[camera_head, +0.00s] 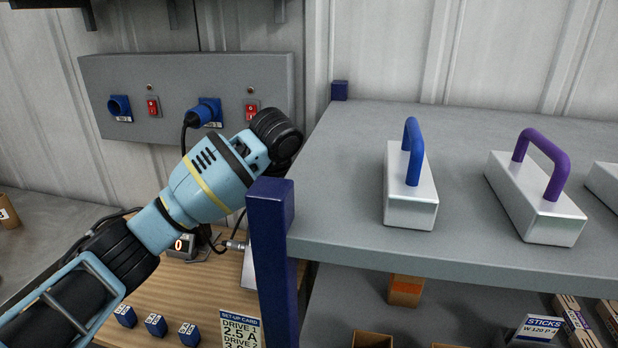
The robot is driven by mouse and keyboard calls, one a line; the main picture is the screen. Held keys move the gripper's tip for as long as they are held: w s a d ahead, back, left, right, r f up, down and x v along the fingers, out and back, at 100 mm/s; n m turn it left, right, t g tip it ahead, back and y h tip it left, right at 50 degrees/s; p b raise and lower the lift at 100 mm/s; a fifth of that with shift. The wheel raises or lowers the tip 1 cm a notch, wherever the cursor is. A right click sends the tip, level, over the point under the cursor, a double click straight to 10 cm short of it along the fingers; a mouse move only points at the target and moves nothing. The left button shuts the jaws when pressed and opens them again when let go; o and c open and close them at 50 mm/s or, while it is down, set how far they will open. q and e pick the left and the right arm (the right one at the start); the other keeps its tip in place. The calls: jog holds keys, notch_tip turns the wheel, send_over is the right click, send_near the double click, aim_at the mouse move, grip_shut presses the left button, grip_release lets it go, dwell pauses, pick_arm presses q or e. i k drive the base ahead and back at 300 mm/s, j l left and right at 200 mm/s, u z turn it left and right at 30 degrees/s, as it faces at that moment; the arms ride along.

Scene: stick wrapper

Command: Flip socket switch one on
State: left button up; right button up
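A grey socket panel (180,75) is fixed to the back wall. On its left is an empty blue socket (119,107) with a red switch (153,107) to its right. Further right, a blue plug (201,113) with a black cable sits in a second socket, with another red switch (251,112) beside it. The labels under the sockets are too small to read, and I cannot tell the switch positions. My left arm reaches in from the lower left, and its black wrist joint is just below the right switch. No gripper fingers show on it. My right gripper is out of view.
A grey shelf (330,205) with a blue post (270,250) stands close right of my arm. It carries metal blocks with blue (411,195) and purple (535,195) handles. A wooden bench (185,285) below holds small blue blocks and a set-up card (240,330).

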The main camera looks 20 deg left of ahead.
aim_at(251, 109)
jog(key=k, duration=1)
